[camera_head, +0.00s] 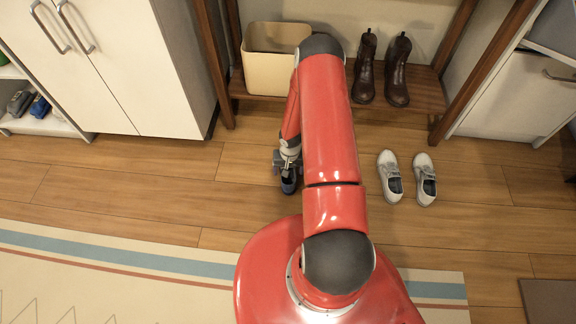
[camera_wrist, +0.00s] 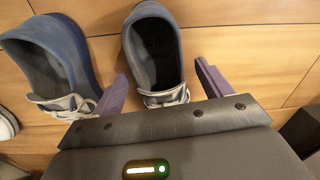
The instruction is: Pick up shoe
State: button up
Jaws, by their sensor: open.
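A dark blue-grey shoe (camera_head: 289,185) stands on the wooden floor, partly hidden by my arm. In the wrist view a grey shoe (camera_wrist: 152,45) with a dark inside lies ahead of the gripper, its laced part between the two purple fingers. A second blue-grey shoe (camera_wrist: 52,50) with pale laces lies to its left, outside the left finger. My gripper (camera_wrist: 162,72) is open, with a finger on either side of the grey shoe and a visible gap at the right. In the head view my gripper (camera_head: 286,160) is low over the floor, mostly hidden.
A pair of white shoes (camera_head: 391,177) stands on the floor to the right. Brown boots (camera_head: 396,72) and a beige bin (camera_head: 272,62) stand on a low wooden shelf (camera_head: 420,92) behind. A white cabinet (camera_head: 125,60) is at left. A striped rug (camera_head: 120,275) lies in front.

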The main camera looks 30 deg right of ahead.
jog(key=shift+f, duration=0.7)
jog(key=c, duration=1.1)
jog(key=shift+c, duration=0.5)
jog(key=shift+r, duration=0.15)
